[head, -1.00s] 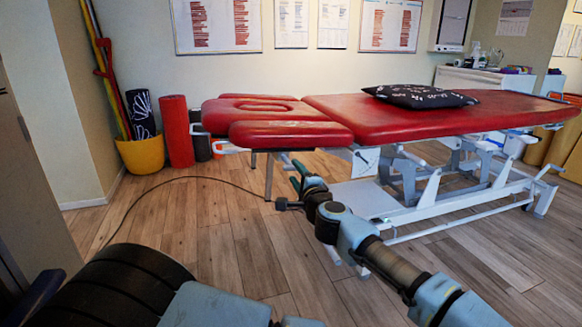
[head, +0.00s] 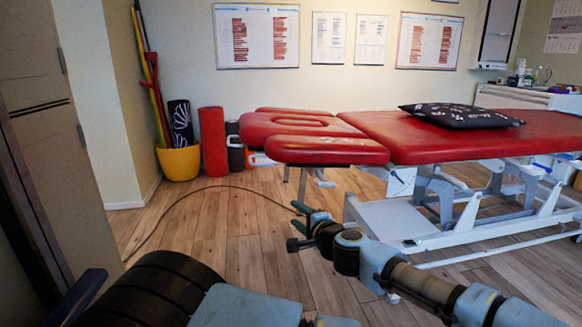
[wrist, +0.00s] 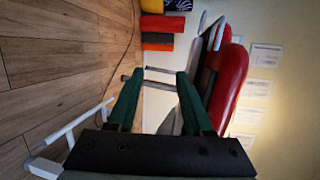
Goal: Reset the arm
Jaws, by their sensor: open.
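My gripper (head: 298,224) is low in front of the red treatment table (head: 420,134), at the end of my arm, which reaches in from the lower right in the head view. In the wrist view my gripper (wrist: 157,78) shows two green fingers spread apart, with nothing between them. Beyond the fingers lie the table's metal legs and its red padded edge (wrist: 231,85), turned sideways in that view. No object is held.
A black patterned pillow (head: 461,115) lies on the table. A yellow bucket (head: 179,162) and a red roll (head: 213,147) stand by the back wall. A cable (head: 170,215) crosses the wooden floor. A cabinet (head: 52,130) stands close at left.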

